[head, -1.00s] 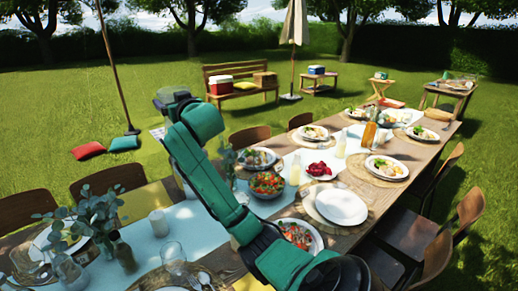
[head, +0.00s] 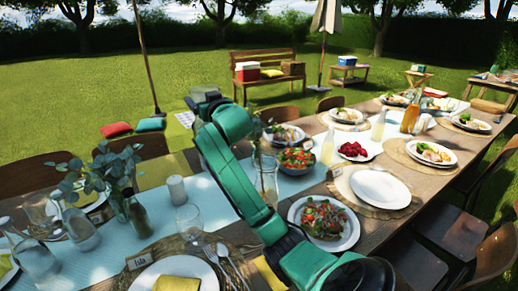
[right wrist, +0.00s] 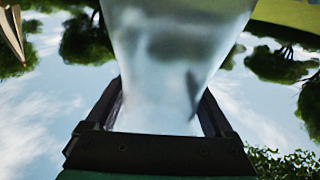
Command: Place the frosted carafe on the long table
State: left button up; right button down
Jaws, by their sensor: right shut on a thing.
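The frosted carafe (right wrist: 165,50) fills the middle of the right wrist view as a cloudy, translucent, waisted body. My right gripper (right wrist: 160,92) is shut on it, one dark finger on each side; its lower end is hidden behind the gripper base. In the head view my right arm reaches up and left over the table, with its wrist end raised against the lawn; I cannot make out the carafe or the fingers there. The long wooden table (head: 402,234) runs from the lower left to the upper right. My left gripper is not in view.
The table is crowded. A glass vessel (head: 267,180), salad bowl (head: 297,160), salad plate (head: 324,219), empty white plate (head: 380,188) and leafy vase (head: 116,203) stand on it. Chairs line both sides.

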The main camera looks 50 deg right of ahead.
notch_tip(320, 180, down, 20)
jog(key=shift+r+b, duration=0.2)
jog(key=shift+b, duration=0.2)
jog(key=shift+c, duration=0.5)
grip_release()
jog(key=shift+f, duration=0.25)
jog(key=shift+o, duration=0.5)
jog(key=shift+a, duration=0.1)
jog(key=shift+s+r, duration=0.1)
jog(key=shift+r, duration=0.2)
jog(key=b+v, duration=0.1)
jog(key=v, duration=1.1)
